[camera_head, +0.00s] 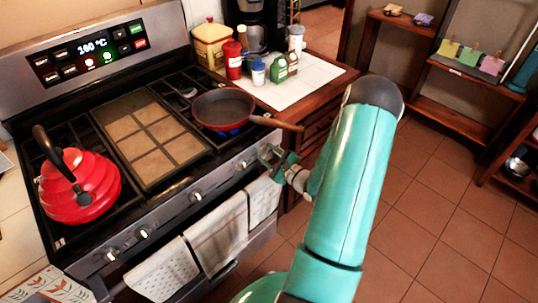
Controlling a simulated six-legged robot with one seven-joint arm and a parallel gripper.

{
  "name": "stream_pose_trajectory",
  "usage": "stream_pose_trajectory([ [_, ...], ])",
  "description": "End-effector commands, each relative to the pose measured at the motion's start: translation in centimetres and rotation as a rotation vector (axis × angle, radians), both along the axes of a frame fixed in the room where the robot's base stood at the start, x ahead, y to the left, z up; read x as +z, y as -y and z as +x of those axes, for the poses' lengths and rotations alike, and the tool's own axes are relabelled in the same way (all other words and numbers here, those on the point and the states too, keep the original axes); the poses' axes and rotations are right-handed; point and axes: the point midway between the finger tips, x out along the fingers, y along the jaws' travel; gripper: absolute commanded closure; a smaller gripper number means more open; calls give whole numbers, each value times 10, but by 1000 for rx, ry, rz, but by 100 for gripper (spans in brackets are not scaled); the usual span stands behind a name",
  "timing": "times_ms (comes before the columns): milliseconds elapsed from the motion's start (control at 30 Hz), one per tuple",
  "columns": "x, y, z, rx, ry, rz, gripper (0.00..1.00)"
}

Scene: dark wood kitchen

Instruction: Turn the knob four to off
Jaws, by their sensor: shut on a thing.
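The stove's front panel carries a row of knobs. Two knobs sit at the left, one (112,256) and another (145,232). A third knob (195,196) is near the middle and a fourth knob (241,165) is further right. My gripper (268,156) is at the right end of the panel, just right of that fourth visible knob. It is shut on a stove knob, which its fingers mostly hide. I cannot read that knob's angle. A red pan (224,107) sits on the right burner, with a blue flame showing under it.
A red kettle (80,187) stands on the left burner. A griddle (150,138) covers the middle. Towels (217,240) hang on the oven handle below the knobs. The pan's handle (277,123) sticks out above my gripper. Bottles and jars (257,70) stand on the right counter.

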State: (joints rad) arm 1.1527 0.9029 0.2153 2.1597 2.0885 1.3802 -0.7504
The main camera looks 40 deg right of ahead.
Motion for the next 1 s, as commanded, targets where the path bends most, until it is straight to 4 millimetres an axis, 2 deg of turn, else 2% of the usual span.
stream_pose_trajectory([
  [267,-1,-1,0,0,-6,157,80],
  [1000,-2,-4,0,0,-27,848,80],
])
